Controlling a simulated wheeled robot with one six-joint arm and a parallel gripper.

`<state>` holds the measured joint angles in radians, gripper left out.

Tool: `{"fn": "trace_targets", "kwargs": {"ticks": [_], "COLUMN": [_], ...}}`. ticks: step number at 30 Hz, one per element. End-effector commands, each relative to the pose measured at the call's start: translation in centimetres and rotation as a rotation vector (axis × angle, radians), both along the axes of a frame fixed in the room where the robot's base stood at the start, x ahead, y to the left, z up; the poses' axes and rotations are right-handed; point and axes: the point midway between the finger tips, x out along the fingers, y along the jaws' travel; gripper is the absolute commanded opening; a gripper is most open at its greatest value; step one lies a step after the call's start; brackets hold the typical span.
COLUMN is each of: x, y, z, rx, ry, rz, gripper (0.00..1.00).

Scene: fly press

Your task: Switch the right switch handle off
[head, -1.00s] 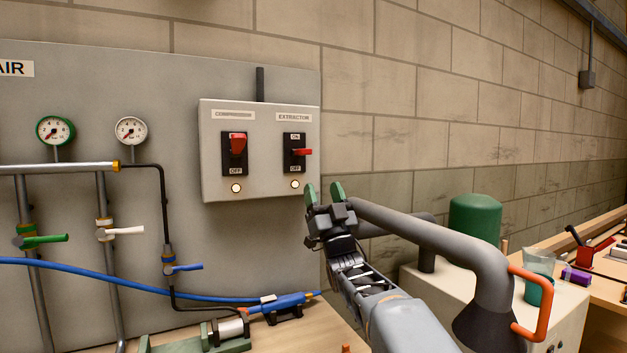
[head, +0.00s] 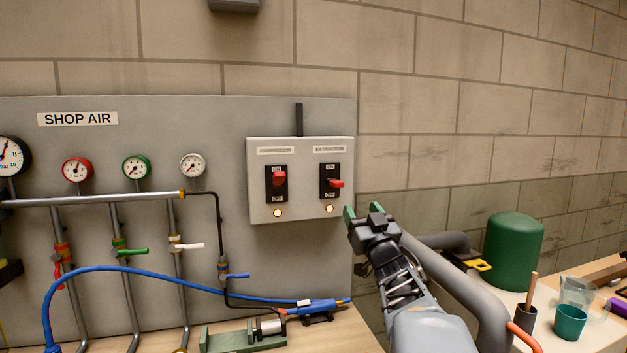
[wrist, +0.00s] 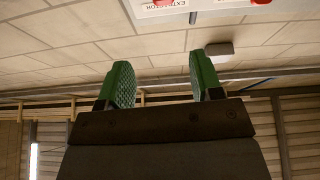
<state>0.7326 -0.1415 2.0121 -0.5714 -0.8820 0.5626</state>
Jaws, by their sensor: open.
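The right switch handle (head: 336,184) is a red lever on a black plate under the EXTRACTOR label. The left switch handle (head: 280,178), under the other label, is red and points up. My gripper (head: 362,211) has green fingertips, is open and empty, and is below and to the right of the right switch, apart from it. In the wrist view the open fingers (wrist: 164,82) point up, with the switch box (wrist: 178,10) upside down at the top edge.
The grey switch box (head: 262,205) is mounted on the panel. Gauges, pipes and a blue hose (head: 130,269) are to the left. A grey duct (head: 455,290) and a green tank (head: 513,250) are to the right. The wall above my gripper is clear.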

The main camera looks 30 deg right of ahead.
Motion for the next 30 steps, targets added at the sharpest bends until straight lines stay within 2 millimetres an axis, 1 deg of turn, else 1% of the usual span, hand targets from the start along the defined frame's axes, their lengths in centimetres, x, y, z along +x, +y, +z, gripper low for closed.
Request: {"fn": "trace_targets", "kwargs": {"ticks": [1,3,8,11,21,27,30], "x": [0.1,0.3,1.1,2.4,8.3,10.9,11.8], "y": [0.0,0.0,-0.3,-0.5,-1.9,-2.6,-2.9], "z": [-0.6,-1.2,-1.0,-0.4,2.2,3.3,3.7], "rx": [0.014,0.031,0.055,0.059,0.058,0.057,0.057], "ry": [0.018,0.037,0.046,0.044,0.044,0.044,0.042], "rz": [0.003,0.008,0.014,0.019,0.019,0.017,0.016], "gripper": [0.6,0.6,0.6,0.6,0.6,0.6,0.6]}}
